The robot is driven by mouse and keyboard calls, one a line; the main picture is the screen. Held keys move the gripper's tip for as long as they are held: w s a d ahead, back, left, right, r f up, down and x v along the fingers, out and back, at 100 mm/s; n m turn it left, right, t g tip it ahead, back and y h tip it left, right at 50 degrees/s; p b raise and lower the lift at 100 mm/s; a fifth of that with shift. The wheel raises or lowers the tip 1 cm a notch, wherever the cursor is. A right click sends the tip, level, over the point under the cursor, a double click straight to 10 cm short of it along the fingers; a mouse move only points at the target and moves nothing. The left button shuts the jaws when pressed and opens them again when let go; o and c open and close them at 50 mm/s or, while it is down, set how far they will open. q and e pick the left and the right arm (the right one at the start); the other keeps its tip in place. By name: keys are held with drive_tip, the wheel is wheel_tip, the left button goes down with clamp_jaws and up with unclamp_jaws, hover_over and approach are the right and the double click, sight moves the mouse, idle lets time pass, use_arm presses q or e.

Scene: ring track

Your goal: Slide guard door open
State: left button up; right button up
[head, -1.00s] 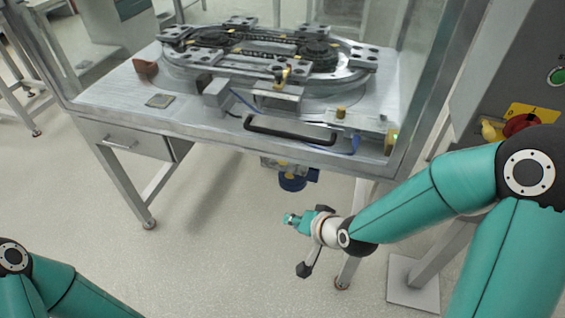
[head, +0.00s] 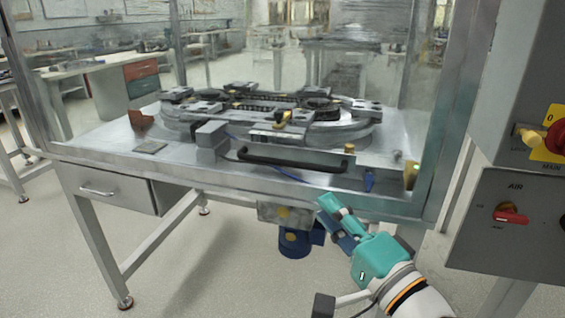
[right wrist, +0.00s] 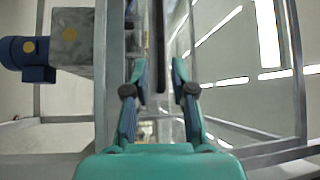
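The guard door (head: 330,168) is a clear panel across the front of the machine table, with the ring track (head: 265,112) behind it. Its black bar handle (head: 295,163) runs across its lower part. My right gripper (head: 335,213) is below and to the right of the handle, near the table's front edge, and apart from the handle. In the right wrist view my right gripper (right wrist: 158,66) is open and empty. The dark handle (right wrist: 161,45) lies ahead, in line with the gap between the fingers. My left gripper is out of view.
A blue motor (head: 294,242) hangs under the table, left of my right gripper. A grey control cabinet (head: 480,225) with a red switch (head: 510,215) stands at the right. A drawer (head: 105,190) is under the table at the left.

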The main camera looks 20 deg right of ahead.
sight(285, 163)
drive_tip(key=x, duration=1.5)
drive_tip(key=shift+f, duration=0.1)
clamp_jaws()
